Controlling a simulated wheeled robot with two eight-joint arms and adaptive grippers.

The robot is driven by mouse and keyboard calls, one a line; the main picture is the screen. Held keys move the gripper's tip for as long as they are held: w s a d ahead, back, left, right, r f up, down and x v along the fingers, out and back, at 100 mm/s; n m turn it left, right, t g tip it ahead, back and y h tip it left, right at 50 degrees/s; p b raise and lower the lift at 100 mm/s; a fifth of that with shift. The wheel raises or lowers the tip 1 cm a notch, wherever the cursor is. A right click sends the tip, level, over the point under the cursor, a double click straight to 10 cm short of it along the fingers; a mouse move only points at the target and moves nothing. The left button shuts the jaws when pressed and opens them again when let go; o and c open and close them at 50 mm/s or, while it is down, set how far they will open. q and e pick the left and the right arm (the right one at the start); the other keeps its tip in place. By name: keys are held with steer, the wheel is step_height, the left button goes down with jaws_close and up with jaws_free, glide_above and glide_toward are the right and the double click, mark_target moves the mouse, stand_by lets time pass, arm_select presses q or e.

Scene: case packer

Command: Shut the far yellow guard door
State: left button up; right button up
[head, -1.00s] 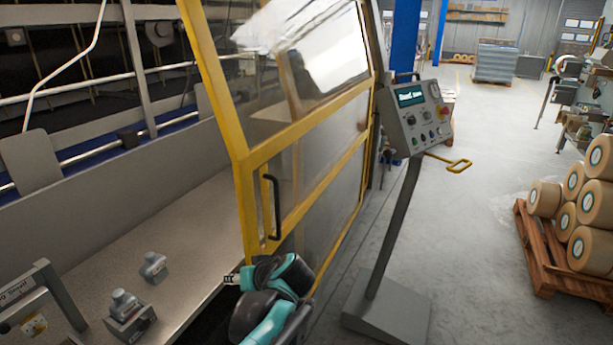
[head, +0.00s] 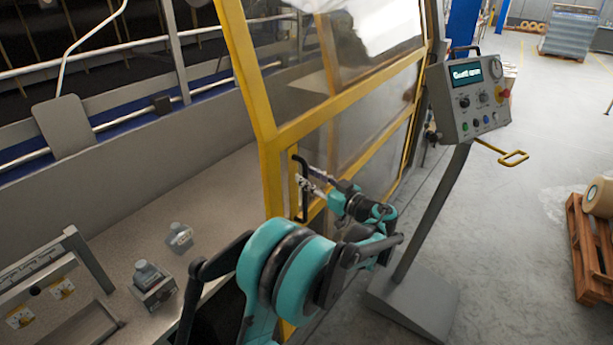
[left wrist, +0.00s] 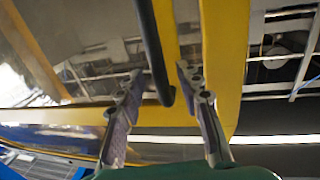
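The yellow-framed guard door (head: 270,165) with clear panels stands in the middle of the head view. Left of its near post, the grey machine bed lies exposed. Its black upright handle (head: 304,215) is on the near side of the frame. My left gripper (head: 312,182) is at the handle, partly overlapping it. In the left wrist view, its two fingers (left wrist: 160,74) are spread, with the handle (left wrist: 153,45) running between them and the yellow frame (left wrist: 222,70) behind. Contact with the handle cannot be told. My right gripper is not in view.
A control panel (head: 470,95) on a slanted post stands right of the door, with a yellow hooked bar (head: 510,157) sticking out. Small grey fixtures (head: 152,284) sit on the machine bed (head: 215,215). A wooden pallet (head: 582,245) is at the right; grey floor between is clear.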

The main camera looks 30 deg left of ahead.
arm_select(q)
steer(key=shift+x, duration=0.95)
jaws_close()
steer(key=shift+a, duration=0.1)
